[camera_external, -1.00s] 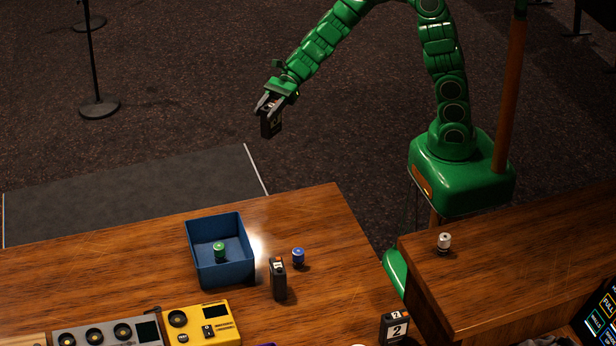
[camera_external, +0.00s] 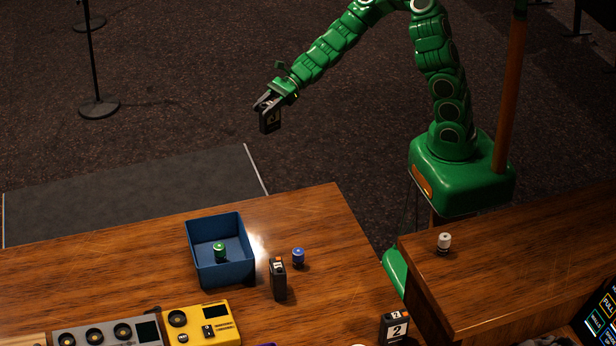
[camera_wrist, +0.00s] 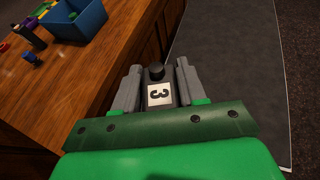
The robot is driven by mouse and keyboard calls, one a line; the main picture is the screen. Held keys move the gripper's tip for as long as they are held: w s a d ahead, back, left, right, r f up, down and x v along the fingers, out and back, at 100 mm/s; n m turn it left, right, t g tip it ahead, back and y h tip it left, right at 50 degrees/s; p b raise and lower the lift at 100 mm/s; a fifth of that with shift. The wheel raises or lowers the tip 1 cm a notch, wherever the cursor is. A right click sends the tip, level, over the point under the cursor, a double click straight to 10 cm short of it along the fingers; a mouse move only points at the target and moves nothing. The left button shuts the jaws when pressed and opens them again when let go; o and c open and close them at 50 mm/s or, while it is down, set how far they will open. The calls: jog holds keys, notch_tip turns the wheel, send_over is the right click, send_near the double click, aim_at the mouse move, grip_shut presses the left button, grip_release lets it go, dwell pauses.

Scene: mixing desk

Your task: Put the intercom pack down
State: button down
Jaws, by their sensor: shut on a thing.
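My gripper (camera_external: 267,103) is shut on a dark intercom pack (camera_external: 270,120). The pack hangs in the air beyond the far edge of the wooden desk (camera_external: 330,215), at the upper middle of the external view. In the wrist view the held pack (camera_wrist: 159,93) shows a white label with a 3 and a dark knob, between the two grey fingers of my gripper (camera_wrist: 158,85). Two similar packs stand upright on the desk: one beside the blue box (camera_external: 278,280), and one labelled 2 (camera_external: 394,327) at the front edge of the picture.
The blue open box (camera_external: 205,270) holds a green cylinder (camera_external: 219,250). A blue cylinder (camera_external: 298,256) stands right of the box. A white cylinder (camera_external: 444,242) stands on the right desk. A yellow device (camera_external: 205,325) and a grey one (camera_external: 105,335) sit at the front. The desk's far right is bare.

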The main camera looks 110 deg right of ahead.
notch_tip(320, 180, down, 16)
jog(key=w+d+f, duration=0.5)
jog(key=w+f, duration=0.4)
jog(key=w, duration=0.3)
jog(key=shift+w+f, duration=0.35)
dwell(0.4)
jog(key=shift+w+f, duration=0.1)
jog(key=shift+w+f, duration=0.1)
jog(key=shift+f, duration=1.55)
jog(key=shift+f, duration=0.15)
jog(key=c, duration=0.6)
grip_release()
jog(key=shift+c, duration=0.2)
